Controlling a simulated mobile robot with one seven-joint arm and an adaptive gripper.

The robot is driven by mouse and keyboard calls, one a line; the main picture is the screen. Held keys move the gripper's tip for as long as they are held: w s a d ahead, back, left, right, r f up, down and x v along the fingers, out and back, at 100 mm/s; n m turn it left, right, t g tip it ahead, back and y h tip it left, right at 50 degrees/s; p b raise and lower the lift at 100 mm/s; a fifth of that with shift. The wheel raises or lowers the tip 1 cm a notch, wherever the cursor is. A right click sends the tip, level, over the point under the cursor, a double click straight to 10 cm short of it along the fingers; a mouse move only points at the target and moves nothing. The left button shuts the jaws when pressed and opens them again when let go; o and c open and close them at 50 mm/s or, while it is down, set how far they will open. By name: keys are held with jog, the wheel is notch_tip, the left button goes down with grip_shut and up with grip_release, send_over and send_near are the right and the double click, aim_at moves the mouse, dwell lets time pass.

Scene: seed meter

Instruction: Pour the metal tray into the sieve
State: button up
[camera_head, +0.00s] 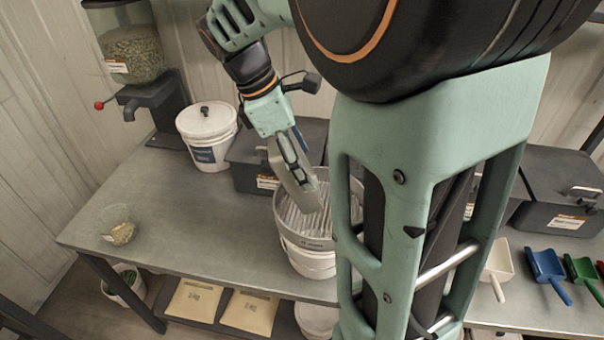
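The sieve (318,242) is a round grey metal ring with a striped, slotted bottom. It sits on top of a white bucket (312,264) near the table's front edge. My gripper (293,152) is above the sieve, pointing down, with its fingers on a grey metal piece that looks like the metal tray (300,192). The tray is steeply tilted, its lower end over or inside the sieve. I cannot tell whether it touches the sieve, and no contents show in it. My arm hides the right part of the sieve.
A clear cup with seeds (122,233) stands at the table's left. A lidded white bucket (206,135), a dark box (247,175) and a seed dispenser (135,55) stand behind. Colored scoops (547,264) lie at right. The left-middle table (185,215) is clear.

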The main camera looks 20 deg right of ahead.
jog(key=shift+s+d+r+t+y+b, duration=0.2)
jog(key=shift+d+y+b, duration=0.1)
jog(key=shift+d+y, duration=0.25)
jog(key=shift+s+d+r+t+y+b, duration=0.15)
jog(key=shift+d+y+b, duration=0.15)
jog(key=shift+d+y, duration=0.25)
dwell(0.5)
jog(key=shift+s+d+r+t+y, duration=0.15)
jog(key=shift+d+t+y, duration=0.1)
jog(key=shift+d+y, duration=0.55)
jog(key=shift+s+d+y, duration=0.25)
jog(key=shift+d+y, duration=0.4)
jog(key=shift+y, duration=0.35)
dwell(0.4)
jog(key=shift+s+d+f+t+y+b, duration=0.2)
jog(key=shift+d+f+t+y+b, duration=0.1)
jog(key=shift+d+y+b, duration=0.35)
jog(key=shift+s+d+f+t+y+b, duration=0.15)
jog(key=shift+d+t+y+b, duration=0.15)
jog(key=shift+d+y+b, duration=0.35)
dwell(1.2)
jog(key=shift+w+a+r+g+h+p, duration=0.1)
jog(key=shift+w+a+g+h+p, duration=0.05)
jog(key=shift+a+h+p, duration=0.4)
jog(key=shift+w+a+r+g+h+p, duration=0.2)
jog(key=shift+a+h+p, duration=0.15)
jog(key=shift+a+h, duration=0.35)
jog(key=shift+w+a+r+g+h+p, duration=0.1)
jog(key=shift+w+a+g+h+p, duration=0.05)
jog(key=shift+a+h+p, duration=0.4)
